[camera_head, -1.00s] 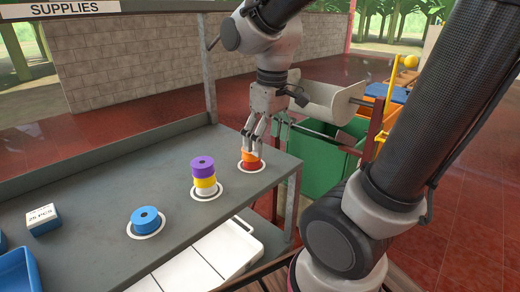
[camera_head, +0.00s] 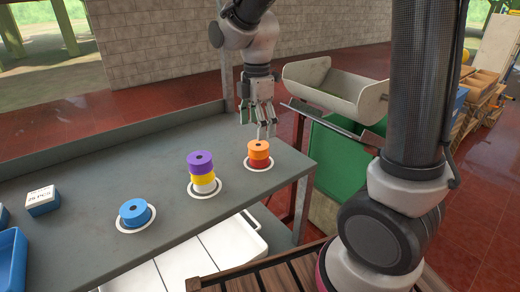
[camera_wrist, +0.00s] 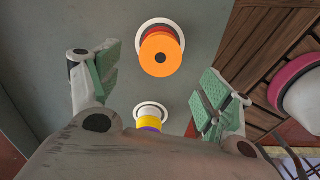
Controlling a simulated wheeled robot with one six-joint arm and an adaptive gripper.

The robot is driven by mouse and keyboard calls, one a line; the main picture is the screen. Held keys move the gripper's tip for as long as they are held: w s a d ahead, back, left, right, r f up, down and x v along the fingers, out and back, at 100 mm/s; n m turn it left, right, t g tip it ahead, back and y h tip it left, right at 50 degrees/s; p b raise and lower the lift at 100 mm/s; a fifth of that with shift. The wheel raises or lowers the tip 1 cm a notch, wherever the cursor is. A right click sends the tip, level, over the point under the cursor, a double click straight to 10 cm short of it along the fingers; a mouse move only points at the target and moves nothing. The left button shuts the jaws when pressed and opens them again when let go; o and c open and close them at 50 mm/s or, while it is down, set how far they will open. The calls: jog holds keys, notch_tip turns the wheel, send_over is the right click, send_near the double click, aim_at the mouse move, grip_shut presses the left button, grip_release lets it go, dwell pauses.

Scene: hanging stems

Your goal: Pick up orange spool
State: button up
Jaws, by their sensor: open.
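The orange spool (camera_head: 258,149) sits on top of a red spool (camera_head: 259,163) in a white ring on the grey table. In the wrist view the orange spool (camera_wrist: 161,55) lies ahead of the fingers, its round top with a dark centre hole facing the camera. My gripper (camera_head: 264,131) is open and empty, just above and behind the orange spool in the head view. In the wrist view its green-padded fingers (camera_wrist: 157,92) are spread wide, with the orange spool beyond the gap between them. The gripper does not touch the spool as far as I can see.
A stack of purple (camera_head: 199,163), yellow (camera_head: 202,178) and white spools stands left of the orange one. A blue spool (camera_head: 134,212) is farther left, near a small box (camera_head: 42,200) and a blue tray (camera_head: 8,265). A green bin (camera_head: 343,160) stands beyond the table's right edge.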

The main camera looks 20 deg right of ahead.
aim_at(257, 145)
notch_tip(257, 145, down, 7)
jog(key=shift+r, duration=0.1)
jog(key=shift+c, duration=0.3)
jog(key=c, duration=1.1)
